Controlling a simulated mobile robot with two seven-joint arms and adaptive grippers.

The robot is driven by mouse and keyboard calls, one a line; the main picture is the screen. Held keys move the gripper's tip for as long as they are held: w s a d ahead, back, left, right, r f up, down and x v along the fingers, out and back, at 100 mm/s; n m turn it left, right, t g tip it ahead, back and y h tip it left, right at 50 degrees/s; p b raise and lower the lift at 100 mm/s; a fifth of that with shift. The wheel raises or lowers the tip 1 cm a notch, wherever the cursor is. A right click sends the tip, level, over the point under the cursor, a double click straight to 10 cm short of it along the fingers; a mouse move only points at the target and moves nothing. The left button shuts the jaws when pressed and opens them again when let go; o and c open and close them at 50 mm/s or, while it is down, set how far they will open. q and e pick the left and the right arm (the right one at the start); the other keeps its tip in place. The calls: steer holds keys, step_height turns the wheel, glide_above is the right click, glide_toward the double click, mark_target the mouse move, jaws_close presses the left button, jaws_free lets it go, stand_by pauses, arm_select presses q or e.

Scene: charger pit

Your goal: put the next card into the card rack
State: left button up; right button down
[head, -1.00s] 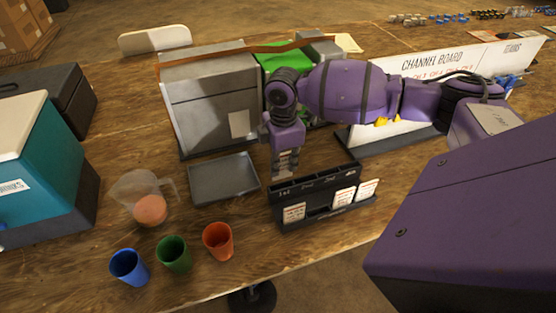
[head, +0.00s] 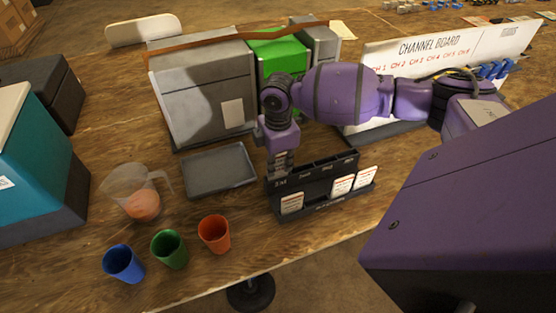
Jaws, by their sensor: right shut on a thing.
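The black card rack (head: 322,205) stands near the table's front edge, with labelled slots along its top. One white card (head: 291,204) stands at its front left. Two more cards, one (head: 342,185) beside the other (head: 366,178), stand at its front right. My right gripper (head: 281,172) points down at the rack's left end, just behind its upper edge. It is shut on what seems to be a card, mostly hidden by the fingers and rack. I cannot tell how deep the card sits in the slot. My left gripper is not in view.
An empty grey tray (head: 219,186) lies left of the rack. A clear jug (head: 124,180) and blue (head: 123,263), green (head: 169,249) and orange (head: 214,234) cups stand at the front left. A grey cabinet (head: 202,112) and the channel board (head: 440,62) stand behind.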

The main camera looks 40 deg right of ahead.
steer(key=shift+f, duration=0.4)
steer(key=c, duration=1.8)
jaws_free()
steer(key=shift+c, duration=0.2)
step_height(320, 180, up, 12)
steer(key=shift+r, duration=0.1)
steer(key=shift+s, duration=0.1)
